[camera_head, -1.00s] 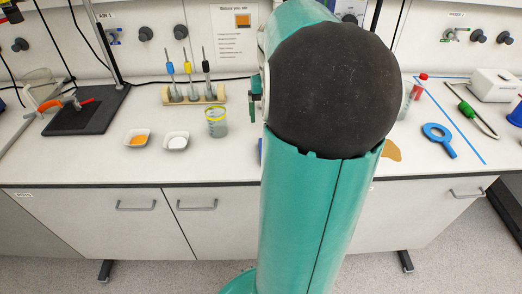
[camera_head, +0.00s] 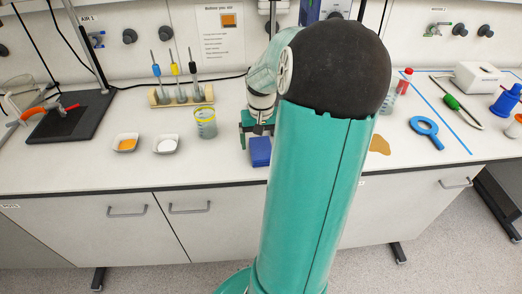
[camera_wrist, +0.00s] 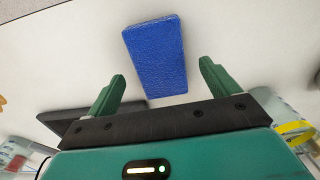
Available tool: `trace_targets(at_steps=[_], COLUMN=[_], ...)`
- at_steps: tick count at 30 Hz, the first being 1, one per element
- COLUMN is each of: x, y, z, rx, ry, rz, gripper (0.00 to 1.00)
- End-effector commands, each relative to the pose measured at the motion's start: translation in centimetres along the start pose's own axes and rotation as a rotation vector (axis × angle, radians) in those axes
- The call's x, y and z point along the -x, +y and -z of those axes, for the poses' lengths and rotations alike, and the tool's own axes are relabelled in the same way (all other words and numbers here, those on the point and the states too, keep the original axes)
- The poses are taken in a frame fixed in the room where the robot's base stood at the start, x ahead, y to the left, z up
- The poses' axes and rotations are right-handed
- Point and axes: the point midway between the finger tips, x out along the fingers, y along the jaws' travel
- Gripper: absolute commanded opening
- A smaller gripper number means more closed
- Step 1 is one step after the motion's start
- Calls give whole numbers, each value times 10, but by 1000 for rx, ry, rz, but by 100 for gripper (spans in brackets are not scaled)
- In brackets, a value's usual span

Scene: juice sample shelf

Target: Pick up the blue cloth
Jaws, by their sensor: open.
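The blue cloth (camera_head: 260,151) lies flat on the white bench, left of my arm in the head view. It is a folded-looking blue rectangle. In the wrist view the cloth (camera_wrist: 155,56) lies beyond my fingertips, between their lines and slightly left of centre. My gripper (camera_wrist: 162,70) is open and empty, with its two green fingers apart. In the head view my gripper (camera_head: 257,128) is just behind the cloth, partly hidden by my arm. I cannot tell its exact height above the bench.
A beaker with a yellow rim (camera_head: 205,123) stands left of the cloth, with two white dishes (camera_head: 165,145) farther left. A wooden rack (camera_head: 181,97) stands behind them. An orange-brown patch (camera_head: 379,145) and a blue magnifier (camera_head: 426,131) lie to the right.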

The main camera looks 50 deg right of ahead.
Motion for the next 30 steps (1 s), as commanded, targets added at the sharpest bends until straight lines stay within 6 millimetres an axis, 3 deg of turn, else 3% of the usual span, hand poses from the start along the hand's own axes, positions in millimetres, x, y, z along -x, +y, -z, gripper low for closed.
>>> trace_targets(at_steps=[6,13,21,30], x=[-28,-29,-28,-27], y=[-1,-1,-1,-1], z=[0,0,0,0], rx=[1,0,0,0], ry=[-1,0,0,1], rz=[1,0,0,0], gripper=[87,87,39,39])
